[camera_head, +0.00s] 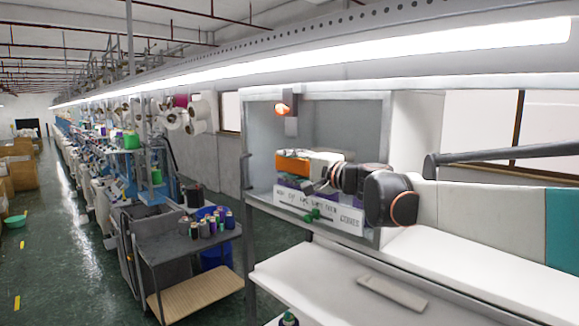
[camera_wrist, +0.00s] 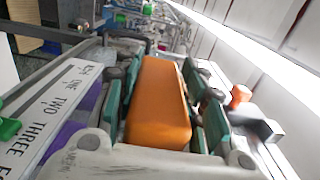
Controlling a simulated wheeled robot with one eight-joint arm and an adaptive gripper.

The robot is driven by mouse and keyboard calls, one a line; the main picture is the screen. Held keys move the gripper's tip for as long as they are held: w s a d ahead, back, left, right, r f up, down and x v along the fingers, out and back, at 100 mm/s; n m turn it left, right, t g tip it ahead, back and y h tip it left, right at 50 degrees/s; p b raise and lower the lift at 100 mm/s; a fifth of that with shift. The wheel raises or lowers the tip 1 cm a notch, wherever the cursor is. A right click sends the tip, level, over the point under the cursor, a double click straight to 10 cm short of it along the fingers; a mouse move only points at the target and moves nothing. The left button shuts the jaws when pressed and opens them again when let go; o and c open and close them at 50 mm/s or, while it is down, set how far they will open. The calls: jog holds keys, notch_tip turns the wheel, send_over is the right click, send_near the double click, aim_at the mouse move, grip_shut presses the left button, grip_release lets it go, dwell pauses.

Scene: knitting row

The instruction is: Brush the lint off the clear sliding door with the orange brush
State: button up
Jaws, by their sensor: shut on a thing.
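The orange brush (camera_head: 292,162) shows at the left end of my arm in the head view. In the wrist view the orange brush (camera_wrist: 158,100) lies lengthwise between green finger pads. My gripper (camera_wrist: 160,75) is shut on it, and my gripper (camera_head: 312,172) also shows in the head view. The clear sliding door (camera_head: 262,118) has a grey frame and a dark handle at its left side. The brush appears in front of or within this framed opening; I cannot tell whether it touches the pane. I cannot make out any lint, and the bristles are hidden.
A white lettered strip (camera_head: 318,207) with green knobs runs below the brush. An orange lamp (camera_head: 283,109) is at the upper left of the opening. A white ledge (camera_head: 345,285) lies below my arm. A grey cart (camera_head: 185,245) with several spools stands left.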

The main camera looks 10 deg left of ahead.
aim_at(305, 166)
jog(key=shift+w+d, duration=0.45)
jog(key=shift+w, duration=0.15)
jog(key=shift+s+d, duration=0.1)
dwell(0.3)
jog(key=b+v, duration=0.1)
jog(key=v, duration=1.3)
jog(key=shift+d, duration=0.15)
dwell(0.9)
jog(key=shift+b+x, duration=0.45)
jog(key=shift+x, duration=6.75)
jog(key=shift+r+p, duration=0.3)
jog(key=shift+r, duration=0.2)
jog(key=v, duration=1.1)
jog(key=shift+b, duration=0.4)
